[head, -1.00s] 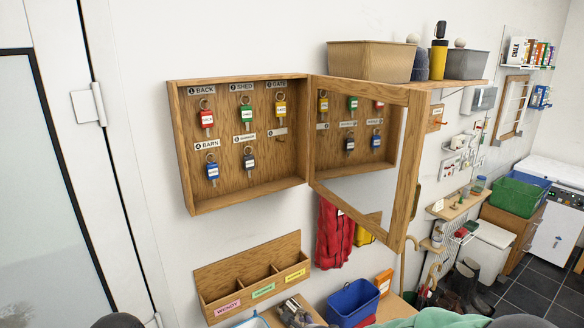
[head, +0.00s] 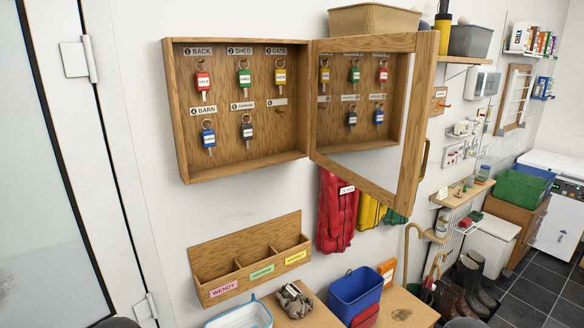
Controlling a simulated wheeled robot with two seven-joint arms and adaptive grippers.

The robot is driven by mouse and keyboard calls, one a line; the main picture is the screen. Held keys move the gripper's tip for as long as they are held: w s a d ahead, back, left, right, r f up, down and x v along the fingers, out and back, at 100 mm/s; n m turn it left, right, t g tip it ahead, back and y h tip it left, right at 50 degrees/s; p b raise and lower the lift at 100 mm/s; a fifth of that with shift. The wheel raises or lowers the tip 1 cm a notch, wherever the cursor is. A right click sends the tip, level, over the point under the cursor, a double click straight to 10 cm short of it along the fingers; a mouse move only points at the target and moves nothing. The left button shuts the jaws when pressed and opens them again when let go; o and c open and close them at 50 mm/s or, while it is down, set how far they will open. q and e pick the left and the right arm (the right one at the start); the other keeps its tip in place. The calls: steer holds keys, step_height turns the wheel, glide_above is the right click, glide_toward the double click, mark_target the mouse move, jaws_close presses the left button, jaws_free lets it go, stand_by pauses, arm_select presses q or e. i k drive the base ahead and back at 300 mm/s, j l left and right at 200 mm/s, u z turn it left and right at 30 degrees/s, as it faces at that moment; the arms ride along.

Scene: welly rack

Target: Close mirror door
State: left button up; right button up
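The wooden key cabinet (head: 182,110) hangs on the white wall. Its mirror door (head: 421,110) stands wide open, hinged on the cabinet's right side and swung out to the right. The mirror pane (head: 350,165) faces me and reflects the keys. A handle (head: 423,158) sits on the door's outer right edge. Inside, several tagged keys hang on hooks, among them a red (head: 203,82), a green (head: 244,78) and a yellow (head: 280,77) tag. The hook place at lower right holds no key.
Red (head: 338,215) and yellow garments hang under the door. A shelf (head: 455,60) with boxes is behind the door. The cabinet's front is clear.

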mark_target(370, 101)
steer(key=i+l+u, duration=0.2)
steer(key=l, duration=0.2)
steer(key=l+u, duration=0.15)
steer(key=l, duration=0.25)
steer(key=i+l+u, duration=0.25)
steer(key=l, duration=0.3)
steer(key=l+u, duration=0.25)
steer(key=l, duration=0.35)
steer(key=i+l+u, duration=0.15)
steer(key=l+u, duration=0.15)
steer(key=l, duration=0.3)
